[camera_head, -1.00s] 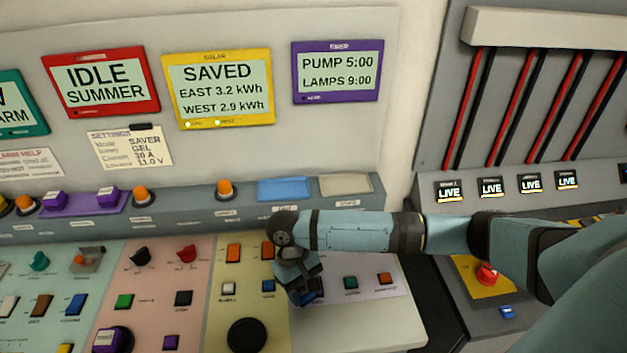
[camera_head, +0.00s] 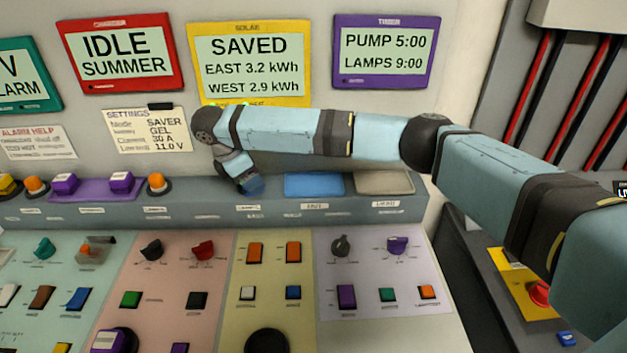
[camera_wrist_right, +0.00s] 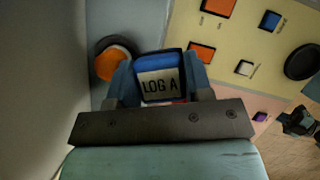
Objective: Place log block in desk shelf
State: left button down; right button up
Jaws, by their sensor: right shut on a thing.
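The log block (camera_wrist_right: 159,86), with a blue top and a label reading "LOG A", sits between the fingers of my right gripper (camera_wrist_right: 161,92) in the wrist view. In the head view my right gripper (camera_head: 250,187) points down at the desk shelf (camera_head: 330,213), the grey-blue ledge behind the sloped panels, left of its blue pad. The fingers are shut on the block. The block's underside is hidden, so I cannot tell whether it touches the shelf. A dark jointed part (camera_wrist_right: 300,122) at the wrist view's right edge may be my left gripper; its jaws are unclear.
An orange dome button (camera_wrist_right: 112,62) is close beside the block. The shelf also holds a blue pad (camera_head: 314,185), a beige pad (camera_head: 384,183) and purple blocks on a purple plate (camera_head: 93,190). The upright wall of displays stands right behind. Switches and knobs fill the panels in front.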

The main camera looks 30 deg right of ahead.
jog(key=d, duration=0.5)
jog(key=d+p, duration=0.1)
jog(key=d, duration=0.4)
jog(key=s+d, duration=0.1)
jog(key=d, duration=0.4)
jog(key=shift+d+p, duration=0.3)
jog(key=shift+p, duration=0.05)
jog(key=shift+d, duration=0.1)
notch_tip(320, 180, down, 4)
jog(key=shift+r, duration=0.25)
jog(key=shift+p, duration=0.3)
jog(key=o, duration=0.7)
jog(key=shift+f, duration=0.1)
